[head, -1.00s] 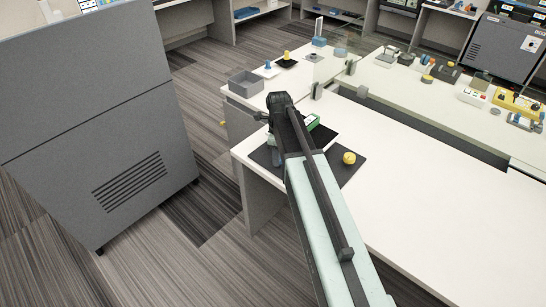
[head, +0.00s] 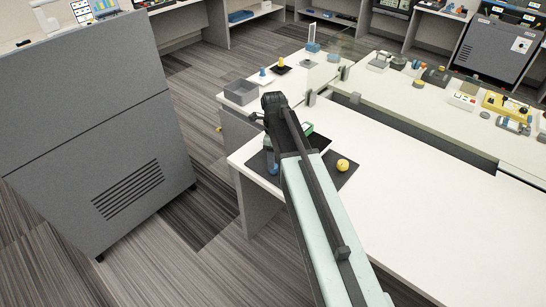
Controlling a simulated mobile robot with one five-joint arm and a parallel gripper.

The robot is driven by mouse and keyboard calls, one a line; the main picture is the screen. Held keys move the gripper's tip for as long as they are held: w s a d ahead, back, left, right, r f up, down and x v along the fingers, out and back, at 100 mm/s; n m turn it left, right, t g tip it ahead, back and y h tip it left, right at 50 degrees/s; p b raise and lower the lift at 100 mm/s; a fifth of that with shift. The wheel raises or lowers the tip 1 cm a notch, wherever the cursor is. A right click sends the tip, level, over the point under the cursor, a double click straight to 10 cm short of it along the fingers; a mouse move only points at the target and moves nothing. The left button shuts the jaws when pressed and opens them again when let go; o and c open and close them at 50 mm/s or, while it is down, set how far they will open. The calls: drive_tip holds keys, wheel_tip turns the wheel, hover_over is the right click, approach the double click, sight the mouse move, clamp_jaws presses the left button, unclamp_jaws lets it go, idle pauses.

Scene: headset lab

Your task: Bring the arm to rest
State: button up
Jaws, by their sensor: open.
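My arm reaches from the bottom right over the near white table (head: 420,195). My gripper (head: 258,118) shows small and dark at the arm's far end, above the table's left edge. It is open, and I see nothing held in it. Below it a dark mat (head: 257,163) lies on the table, partly hidden by my arm. A blue object (head: 271,165) stands on the mat just left of my arm. A yellow ball (head: 343,165) sits on the mat to the right of my arm. A green item (head: 307,128) is partly hidden behind my arm.
A clear panel and a second bench (head: 420,100) with devices lie beyond. A tall grey cabinet (head: 95,130) stands left. The table's right part is clear.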

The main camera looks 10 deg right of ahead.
wheel_tip(320, 180, up, 4)
drive_tip(key=shift+f+p, duration=0.15)
drive_tip(key=shift+p, duration=0.95)
drive_tip(key=shift+f, duration=0.1)
drive_tip(key=shift+s+a, duration=0.2)
drive_tip(key=shift+s, duration=0.15)
drive_tip(key=s+a+n, duration=0.1)
drive_tip(key=s+n, duration=1.2)
drive_tip(key=n, duration=1)
drive_tip(key=shift+s+a, duration=0.15)
drive_tip(key=shift+s, duration=0.25)
